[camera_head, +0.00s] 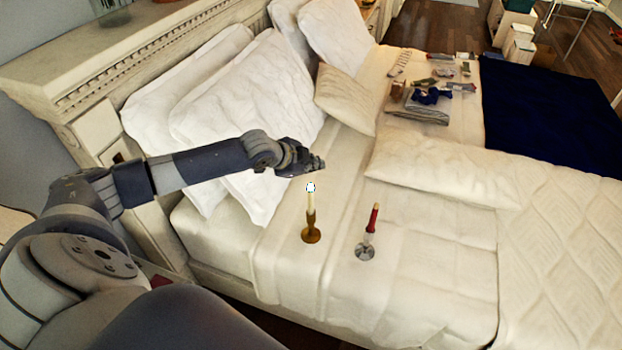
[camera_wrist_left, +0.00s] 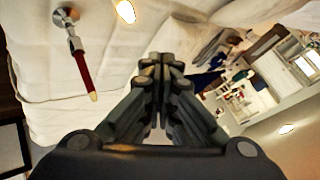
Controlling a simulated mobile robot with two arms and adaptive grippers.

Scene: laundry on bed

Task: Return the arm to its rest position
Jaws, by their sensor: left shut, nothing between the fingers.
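My left arm reaches in from the left over the bed in the head view. Its gripper (camera_head: 318,166) is shut and empty, above the bed near the white pillows. In the left wrist view the gripper's fingertips (camera_wrist_left: 162,62) meet at the middle. A lit candle in a brass holder (camera_head: 311,228) stands upright on the bed, just below the gripper in the picture and apart from it. My right gripper is not in view.
The bed (camera_head: 430,230) has a carved headboard (camera_head: 60,85), white pillows (camera_head: 240,120) and a long cushion (camera_head: 440,175). Folded cloth and several small items (camera_head: 420,105) lie at the far side. A dark blue blanket (camera_head: 550,120) covers the far right.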

